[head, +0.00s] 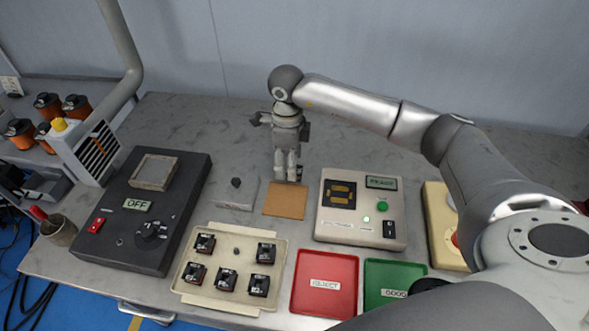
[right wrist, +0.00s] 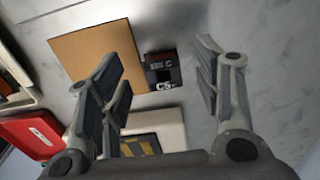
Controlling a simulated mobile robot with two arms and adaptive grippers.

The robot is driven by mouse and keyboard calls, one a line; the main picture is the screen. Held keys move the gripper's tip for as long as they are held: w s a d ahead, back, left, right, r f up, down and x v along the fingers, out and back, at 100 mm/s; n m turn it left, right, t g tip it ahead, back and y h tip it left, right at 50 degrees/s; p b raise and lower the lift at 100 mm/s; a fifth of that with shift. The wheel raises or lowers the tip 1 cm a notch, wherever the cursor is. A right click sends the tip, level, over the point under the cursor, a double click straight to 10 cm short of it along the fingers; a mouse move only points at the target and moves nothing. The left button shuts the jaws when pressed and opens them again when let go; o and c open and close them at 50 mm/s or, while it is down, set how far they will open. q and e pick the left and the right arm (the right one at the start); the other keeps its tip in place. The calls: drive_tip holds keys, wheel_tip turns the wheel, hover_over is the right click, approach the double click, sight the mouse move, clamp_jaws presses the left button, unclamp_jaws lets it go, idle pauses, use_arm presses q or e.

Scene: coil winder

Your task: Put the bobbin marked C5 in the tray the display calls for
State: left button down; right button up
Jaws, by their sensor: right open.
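The bobbin marked C5 (right wrist: 162,70) is dark and lies at the edge of the tan mat (right wrist: 95,55), between my fingers in the right wrist view. In the head view my right gripper hides most of it. My right gripper (head: 288,178) is open and points down at the far edge of the mat (head: 285,202). The display panel (head: 330,232) has a small green screen (head: 381,183), which seems to read REJECT, though blurred, and a lit green lamp. The red tray (head: 318,305) is labelled REJECT; the green tray (head: 385,272) is labelled GOOD. Both look empty. My left gripper is out of view.
A beige tray (head: 215,280) holds several dark bobbins at the front. A dark machine marked OFF (head: 110,225) stands at left. A grey block (head: 225,200) sits beside the mat. A yellowish box (head: 438,215) is at right, partly behind my arm. The table behind the mat is clear.

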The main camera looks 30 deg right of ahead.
drive_tip(key=shift+f, duration=1.1)
drive_tip(key=c, duration=1.2)
drive_tip(key=shift+r, duration=0.1)
drive_tip(key=shift+w+r+b, duration=0.1)
drive_tip(key=shift+r+b, duration=0.2)
drive_tip(key=shift+r, duration=0.15)
wheel_tip(320, 180, up, 2)
drive_tip(key=shift+r+b, duration=0.15)
drive_tip(key=shift+b, duration=0.3)
drive_tip(key=s+a+r+b, duration=0.1)
drive_tip(key=s+a+r, duration=0.1)
drive_tip(key=s+r, duration=0.1)
drive_tip(key=s+a+r, duration=0.3)
drive_tip(key=s, duration=0.1)
drive_tip(key=s+a+r+b, duration=0.1)
drive_tip(key=s+a+r, duration=0.2)
drive_tip(key=s, duration=0.1)
drive_tip(key=shift+s+a+r+b, duration=0.1)
drive_tip(key=shift+s+r+b, duration=0.15)
drive_tip(key=shift+r+b, duration=0.1)
